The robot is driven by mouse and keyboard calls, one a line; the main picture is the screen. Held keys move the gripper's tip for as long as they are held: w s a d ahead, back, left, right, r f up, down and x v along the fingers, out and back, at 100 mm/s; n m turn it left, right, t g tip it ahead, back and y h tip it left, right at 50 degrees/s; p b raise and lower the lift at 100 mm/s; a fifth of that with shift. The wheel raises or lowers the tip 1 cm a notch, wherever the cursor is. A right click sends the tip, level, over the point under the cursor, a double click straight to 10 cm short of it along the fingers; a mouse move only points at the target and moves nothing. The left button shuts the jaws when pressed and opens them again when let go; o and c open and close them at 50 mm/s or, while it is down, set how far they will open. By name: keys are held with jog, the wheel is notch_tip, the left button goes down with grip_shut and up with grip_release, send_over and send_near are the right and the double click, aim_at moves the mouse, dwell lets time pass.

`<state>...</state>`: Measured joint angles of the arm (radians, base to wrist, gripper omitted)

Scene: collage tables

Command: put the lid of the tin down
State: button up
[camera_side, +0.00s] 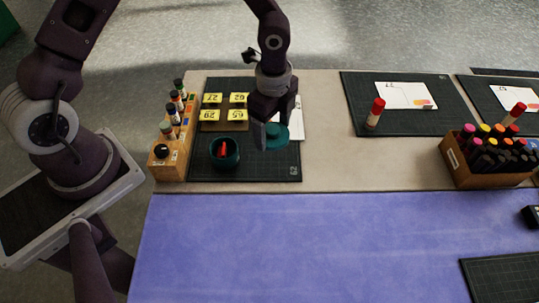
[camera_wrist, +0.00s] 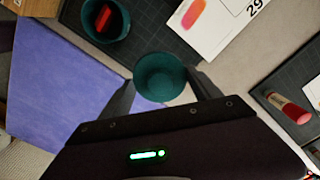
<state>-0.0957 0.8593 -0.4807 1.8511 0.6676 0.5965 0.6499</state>
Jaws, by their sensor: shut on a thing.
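The teal lid (camera_side: 276,138) is held between the fingers of my gripper (camera_side: 268,128), above the right part of the dark cutting mat (camera_side: 255,172). In the wrist view the lid (camera_wrist: 160,77) shows as a round teal disc with a finger on each side. The teal tin (camera_side: 224,160) stands open on the mat, left of the lid, with a red object (camera_side: 223,149) inside. The open tin (camera_wrist: 121,26) and the red object (camera_wrist: 103,18) also show in the wrist view. My gripper hides part of a white card (camera_side: 297,118) behind it.
A wooden rack (camera_side: 171,168) with several bottles stands left of the mat. Several yellow number tags (camera_side: 237,98) lie behind the tin. A red glue stick (camera_side: 375,113) stands on another mat to the right. A wooden box (camera_side: 480,178) of markers is farther right. The mat's front right is clear.

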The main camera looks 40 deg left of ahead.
aim_at(273, 161)
notch_tip(273, 161, down, 9)
jog(key=shift+f, duration=0.2)
jog(key=o, duration=1.3)
jog(key=shift+f, duration=0.1)
notch_tip(273, 161, up, 12)
jog(key=shift+r, duration=0.25)
